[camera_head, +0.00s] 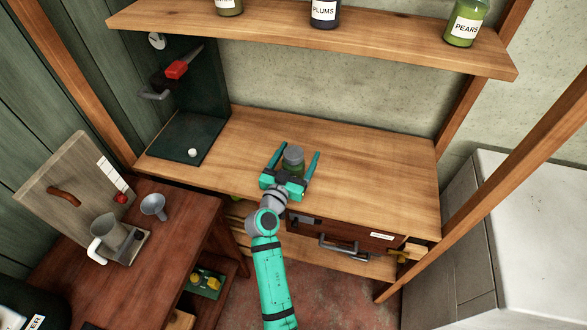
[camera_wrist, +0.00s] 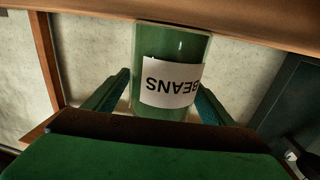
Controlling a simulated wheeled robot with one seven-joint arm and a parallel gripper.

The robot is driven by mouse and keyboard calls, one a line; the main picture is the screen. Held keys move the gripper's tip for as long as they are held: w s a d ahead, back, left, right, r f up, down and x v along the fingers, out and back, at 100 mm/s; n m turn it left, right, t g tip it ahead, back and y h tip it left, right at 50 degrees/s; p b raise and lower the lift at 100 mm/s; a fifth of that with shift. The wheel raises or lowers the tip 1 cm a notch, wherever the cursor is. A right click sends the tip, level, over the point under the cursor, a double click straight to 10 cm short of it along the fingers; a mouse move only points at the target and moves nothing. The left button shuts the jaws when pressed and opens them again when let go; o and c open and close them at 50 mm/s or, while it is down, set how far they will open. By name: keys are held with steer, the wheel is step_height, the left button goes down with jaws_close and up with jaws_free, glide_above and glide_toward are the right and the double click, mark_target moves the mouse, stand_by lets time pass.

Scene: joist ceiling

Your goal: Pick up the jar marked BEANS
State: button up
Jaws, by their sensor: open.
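The jar marked BEANS (camera_wrist: 172,60) is green with a white label, which reads upside down in the wrist view. In the head view the jar (camera_head: 293,160) stands on the wooden workbench (camera_head: 370,165), its grey lid showing. My gripper (camera_head: 292,160) is open, with one teal finger on each side of the jar. In the wrist view the fingers (camera_wrist: 165,95) also flank the jar. I cannot tell whether either finger touches it. The jar's lower part is partly hidden by my gripper.
A shelf (camera_head: 330,40) above holds jars marked PLUMS (camera_head: 324,14) and PEARS (camera_head: 466,24). A dark green stand (camera_head: 185,135) is on the bench's left. A drawer (camera_head: 345,232) is below the bench's front edge. The bench right of the jar is clear.

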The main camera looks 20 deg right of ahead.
steer(key=c, duration=1.9)
jaws_close()
steer(key=shift+r, duration=0.15)
